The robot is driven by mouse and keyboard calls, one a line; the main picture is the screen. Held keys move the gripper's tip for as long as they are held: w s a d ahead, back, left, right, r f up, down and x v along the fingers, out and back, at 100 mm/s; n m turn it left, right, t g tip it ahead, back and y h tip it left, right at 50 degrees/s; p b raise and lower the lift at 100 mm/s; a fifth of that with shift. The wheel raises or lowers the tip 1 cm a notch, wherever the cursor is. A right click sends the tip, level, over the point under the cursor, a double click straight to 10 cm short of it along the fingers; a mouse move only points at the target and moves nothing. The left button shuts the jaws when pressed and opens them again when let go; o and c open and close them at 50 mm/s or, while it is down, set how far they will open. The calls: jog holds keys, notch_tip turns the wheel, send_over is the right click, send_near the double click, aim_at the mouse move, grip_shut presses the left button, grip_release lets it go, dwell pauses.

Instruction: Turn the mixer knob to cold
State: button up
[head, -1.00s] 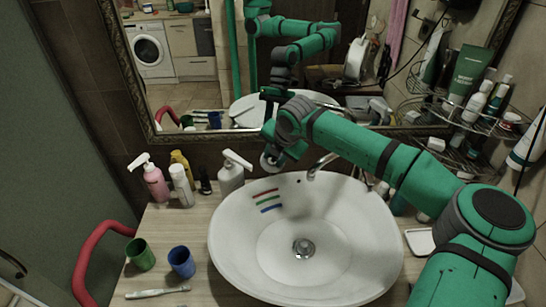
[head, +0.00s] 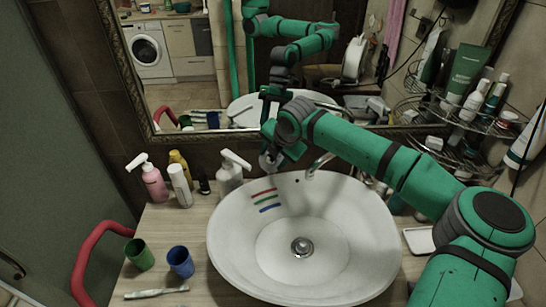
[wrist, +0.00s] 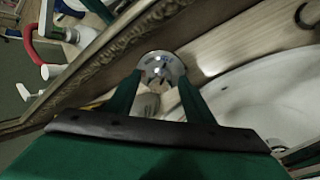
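The white basin (head: 335,285) sits on the counter, with red, green and blue stripes inside its back left wall. The mixer's chrome spout (head: 319,163) rises behind the basin. In the wrist view, a round chrome part (wrist: 162,67), which looks like the mixer knob, lies at the ends of my fingers. My gripper (head: 270,160) is behind the basin, left of the spout. In the wrist view, my gripper's (wrist: 159,78) fingers are spread, one on each side of the chrome part. I cannot tell if they touch it. The head view does not show the knob clearly.
A white pump bottle (head: 231,176) stands close left of my gripper. A pink pump bottle (head: 153,183) and a white bottle (head: 180,186) stand farther left. Green (head: 139,254) and blue (head: 181,262) cups are at the front left. The mirror (head: 185,95) rises close behind.

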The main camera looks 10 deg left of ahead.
jog(key=v, duration=1)
jog(key=shift+d+r, duration=0.2)
jog(key=shift+r, duration=0.15)
